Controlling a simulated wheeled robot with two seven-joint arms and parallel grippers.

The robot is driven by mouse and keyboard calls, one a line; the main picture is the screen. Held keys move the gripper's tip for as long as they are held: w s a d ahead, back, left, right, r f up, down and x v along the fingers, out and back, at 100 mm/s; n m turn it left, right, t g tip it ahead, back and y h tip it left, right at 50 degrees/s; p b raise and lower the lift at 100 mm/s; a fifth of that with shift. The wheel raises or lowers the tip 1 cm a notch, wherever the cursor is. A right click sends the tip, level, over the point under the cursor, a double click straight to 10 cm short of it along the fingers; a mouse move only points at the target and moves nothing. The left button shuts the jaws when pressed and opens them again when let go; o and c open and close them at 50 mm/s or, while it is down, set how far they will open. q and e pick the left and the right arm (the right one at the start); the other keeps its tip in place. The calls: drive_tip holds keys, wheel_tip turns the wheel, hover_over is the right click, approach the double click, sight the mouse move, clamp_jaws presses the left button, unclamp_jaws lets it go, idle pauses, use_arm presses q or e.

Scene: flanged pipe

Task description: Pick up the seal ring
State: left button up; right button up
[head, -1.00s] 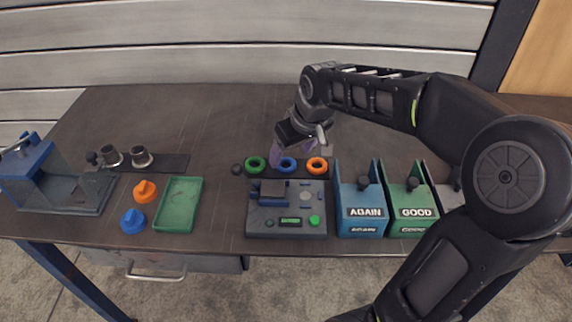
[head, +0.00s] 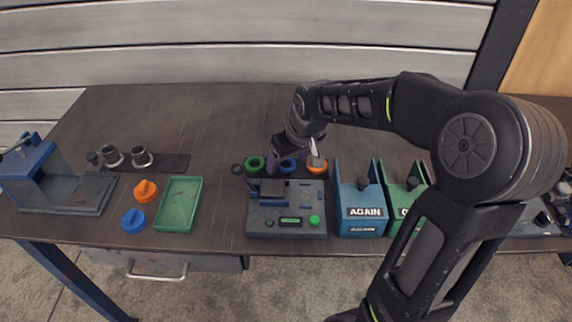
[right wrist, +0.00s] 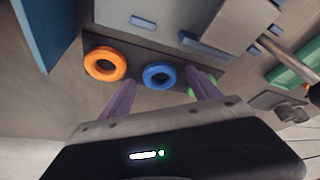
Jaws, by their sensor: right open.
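Three seal rings lie in a row on a dark strip: a green ring (head: 255,164), a blue ring (head: 287,166) and an orange ring (head: 316,165). My right gripper (head: 290,160) is open and empty, pointing down just above the blue ring and partly covering it. In the right wrist view the blue ring (right wrist: 160,76) shows between the two purple fingertips (right wrist: 161,80). The orange ring (right wrist: 105,63) is left of them, and the green ring (right wrist: 204,86) is mostly hidden behind the right finger. My left gripper is out of view.
A grey device (head: 286,222) with a green button stands in front of the rings. A blue AGAIN bin (head: 360,200) and a green bin (head: 404,190) are to the right. A green tray (head: 178,205) and orange and blue knobs lie left. The table behind is clear.

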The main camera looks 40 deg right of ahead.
drive_tip(key=shift+c, duration=0.2)
drive_tip(key=c, duration=1.4)
